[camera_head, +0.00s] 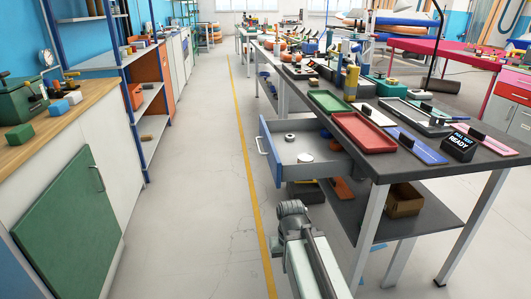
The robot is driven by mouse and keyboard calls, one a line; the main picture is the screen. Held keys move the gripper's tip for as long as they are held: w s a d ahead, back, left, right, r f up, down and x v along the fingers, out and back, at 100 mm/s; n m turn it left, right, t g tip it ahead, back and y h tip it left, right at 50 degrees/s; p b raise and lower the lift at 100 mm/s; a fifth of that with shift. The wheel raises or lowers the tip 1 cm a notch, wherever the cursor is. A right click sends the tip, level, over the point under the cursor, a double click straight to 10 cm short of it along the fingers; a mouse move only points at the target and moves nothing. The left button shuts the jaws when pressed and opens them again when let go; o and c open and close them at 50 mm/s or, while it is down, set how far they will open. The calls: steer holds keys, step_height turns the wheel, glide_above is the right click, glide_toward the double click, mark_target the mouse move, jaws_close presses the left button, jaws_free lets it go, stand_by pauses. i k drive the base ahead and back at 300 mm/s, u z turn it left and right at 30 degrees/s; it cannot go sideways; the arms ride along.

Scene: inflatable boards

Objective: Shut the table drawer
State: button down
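The table drawer (271,153) has a blue front with a white handle (262,145). It is pulled out from the left side of the dark-topped table (384,174), over the aisle. A small grey round item (290,137) and a white round item (305,158) lie inside it. My arm reaches up from the bottom of the view, and its end, my gripper (291,208), is below and in front of the drawer, apart from it. The fingers cannot be made out, so I cannot tell whether they are open or shut.
A red tray (363,132) and a green tray (330,101) lie on the table. A lower shelf (437,220) holds a cardboard box (404,201). A cabinet with a green door (69,229) stands left. The aisle floor (195,190) between is clear, with a yellow line.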

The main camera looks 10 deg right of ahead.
mark_target(281, 155)
steer(key=u, duration=3.45)
steer(key=k, duration=0.9)
steer(key=z, duration=1.1)
steer(key=i, duration=1)
steer(key=z, duration=0.05)
